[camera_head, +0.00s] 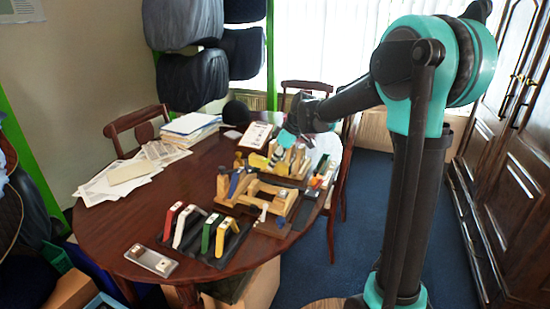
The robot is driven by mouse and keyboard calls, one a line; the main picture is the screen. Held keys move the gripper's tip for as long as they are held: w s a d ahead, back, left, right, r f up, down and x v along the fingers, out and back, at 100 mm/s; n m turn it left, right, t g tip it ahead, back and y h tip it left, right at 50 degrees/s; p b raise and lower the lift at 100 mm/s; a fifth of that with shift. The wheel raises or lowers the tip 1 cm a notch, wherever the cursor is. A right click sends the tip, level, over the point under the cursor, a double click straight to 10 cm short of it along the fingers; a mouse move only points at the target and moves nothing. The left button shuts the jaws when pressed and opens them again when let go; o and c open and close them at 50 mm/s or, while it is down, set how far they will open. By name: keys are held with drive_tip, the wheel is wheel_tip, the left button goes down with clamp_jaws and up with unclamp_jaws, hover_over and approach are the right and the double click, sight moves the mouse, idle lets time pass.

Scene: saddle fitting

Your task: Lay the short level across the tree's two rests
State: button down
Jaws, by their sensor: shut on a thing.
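The wooden tree (284,196) stands on the table, a light-wood frame with raised parts at its ends. Its two rests are too small to tell apart clearly. My gripper (279,153) is over the far right part of the table, behind the tree, pointing down. It is shut on a small piece that I take to be the short level; a yellow part (258,161) shows at its left. The fingertips and most of the held piece are too small to make out, and I cannot tell whether it touches the wooden stand behind the tree.
A second wooden stand (298,161) is close to my gripper. A grey metal plate (151,261) lies at the near left. Papers (124,172) and a paper stack (190,127) cover the far left.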

sight(275, 171)
drive_tip(key=shift+a+f, duration=0.1)
drive_tip(key=shift+f, duration=2.1)
drive_tip(key=shift+a+f, duration=0.1)
drive_tip(key=shift+f, duration=1.75)
idle(0.6)
idle(0.4)
drive_tip(key=c, duration=1.3)
unclamp_jaws()
drive_tip(key=shift+c, duration=0.2)
drive_tip(key=shift+o, duration=0.3)
drive_tip(key=o, duration=0.4)
drive_tip(key=shift+c, duration=0.2)
drive_tip(key=shift+r, duration=2.5)
